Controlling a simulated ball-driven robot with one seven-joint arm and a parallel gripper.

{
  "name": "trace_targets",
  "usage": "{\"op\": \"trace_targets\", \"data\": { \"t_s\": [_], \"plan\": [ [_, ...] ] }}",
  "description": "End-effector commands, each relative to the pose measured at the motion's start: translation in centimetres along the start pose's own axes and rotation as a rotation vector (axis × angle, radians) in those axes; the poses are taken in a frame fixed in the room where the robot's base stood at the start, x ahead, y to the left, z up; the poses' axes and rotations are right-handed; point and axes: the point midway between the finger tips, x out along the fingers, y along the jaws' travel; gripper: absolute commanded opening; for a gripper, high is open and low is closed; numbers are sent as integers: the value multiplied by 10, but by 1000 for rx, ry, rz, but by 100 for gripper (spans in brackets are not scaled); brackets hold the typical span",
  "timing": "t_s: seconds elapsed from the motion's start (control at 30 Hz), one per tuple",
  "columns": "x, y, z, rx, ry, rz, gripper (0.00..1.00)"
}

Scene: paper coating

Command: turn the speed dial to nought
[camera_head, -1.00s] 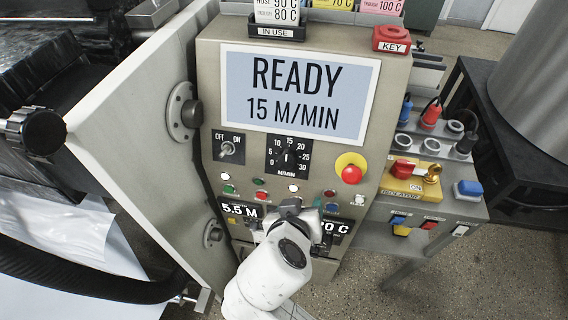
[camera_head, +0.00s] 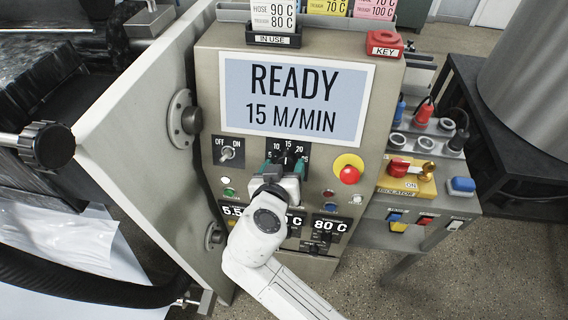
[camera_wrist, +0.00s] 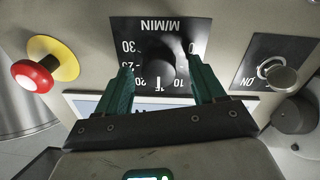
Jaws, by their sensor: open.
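The speed dial is a black knob (camera_wrist: 160,72) on a black M/MIN plate (camera_wrist: 140,32) with numbers around it. In the head view the plate (camera_head: 290,146) shows above my gripper, and its lower part is hidden. The screen (camera_head: 295,98) reads READY, 15 M/MIN. My gripper (camera_head: 285,163) is at the dial with its green fingers open. In the wrist view the fingers (camera_wrist: 160,85) stand one on each side of the knob, with gaps visible. I cannot tell how deep they reach around it.
The OFF/ON switch (camera_head: 228,151) is just left of the dial. The red stop button (camera_head: 349,174) on its yellow disc is to the right. Small lamps and displays lie below. The open cabinet door (camera_head: 135,140) stands at the left.

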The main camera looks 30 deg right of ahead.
Motion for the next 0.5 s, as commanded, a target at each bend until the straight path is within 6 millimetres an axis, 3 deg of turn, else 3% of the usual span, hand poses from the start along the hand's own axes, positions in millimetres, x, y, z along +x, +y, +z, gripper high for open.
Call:
{"op": "trace_targets", "data": {
  "t_s": [0.37,0.5],
  "plan": [
    [8,0,0,0,0,0,69],
    [8,0,0,0,0,0,58]
  ]
}}
